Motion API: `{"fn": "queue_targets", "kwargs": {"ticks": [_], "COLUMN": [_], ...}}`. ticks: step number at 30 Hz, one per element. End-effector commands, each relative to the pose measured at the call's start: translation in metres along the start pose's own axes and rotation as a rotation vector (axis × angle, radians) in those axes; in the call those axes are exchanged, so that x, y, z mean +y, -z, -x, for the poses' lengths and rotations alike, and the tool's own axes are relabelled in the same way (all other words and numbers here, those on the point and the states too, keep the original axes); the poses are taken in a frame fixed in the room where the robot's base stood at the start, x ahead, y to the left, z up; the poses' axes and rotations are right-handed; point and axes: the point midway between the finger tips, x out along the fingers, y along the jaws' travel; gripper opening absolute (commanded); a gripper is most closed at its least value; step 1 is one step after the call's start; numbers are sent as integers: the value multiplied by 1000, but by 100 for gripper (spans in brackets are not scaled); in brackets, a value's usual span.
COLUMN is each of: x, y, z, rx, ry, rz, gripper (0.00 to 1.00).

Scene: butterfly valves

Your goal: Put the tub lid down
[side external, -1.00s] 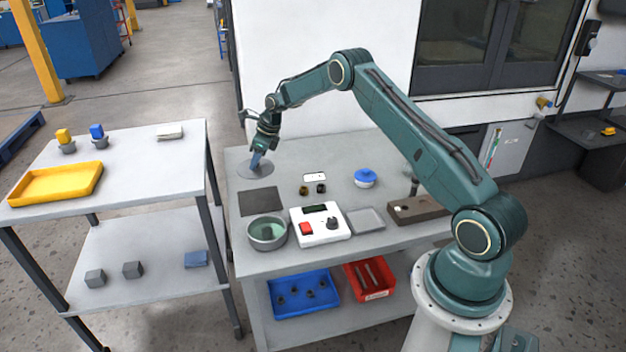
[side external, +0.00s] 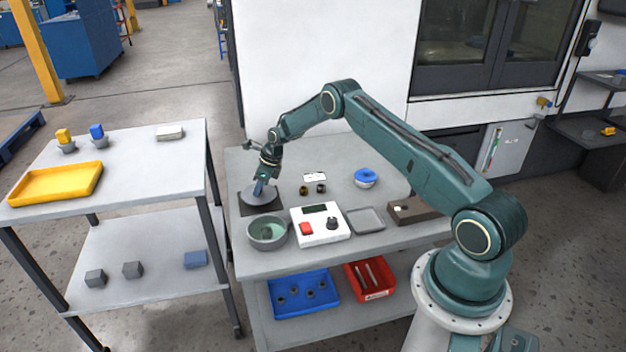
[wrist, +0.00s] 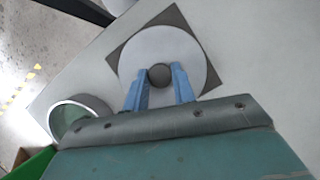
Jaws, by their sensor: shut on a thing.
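The tub lid (side external: 252,196) is a flat grey disc with a dark round knob. It also shows in the wrist view (wrist: 190,58), over a dark square mat (side external: 275,205). My gripper (side external: 259,187) points down with its blue fingers shut on the lid's knob (wrist: 160,75). In the wrist view the mat's corners (wrist: 172,14) show out past the lid's edge. I cannot tell whether the lid touches the mat or hangs just above it. The grey tub (side external: 267,235) stands open in front of the mat, with greenish contents.
A white control box (side external: 320,226) with a red button stands right of the tub. A shallow grey tray (side external: 366,220), a blue-topped part (side external: 365,178) and small dark fittings (side external: 321,188) lie further right. The table's back left is clear.

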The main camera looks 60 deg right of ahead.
Motion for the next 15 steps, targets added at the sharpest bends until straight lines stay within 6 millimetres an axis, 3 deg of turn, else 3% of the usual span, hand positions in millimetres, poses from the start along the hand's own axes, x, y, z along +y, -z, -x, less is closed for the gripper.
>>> {"fn": "queue_targets", "kwargs": {"ticks": [6,15], "x": [0,0], "y": [8,8], "z": [-20,-21], "rx": [0,-1], "ry": [0,1], "rz": [1,1], "gripper": [2,2]}}
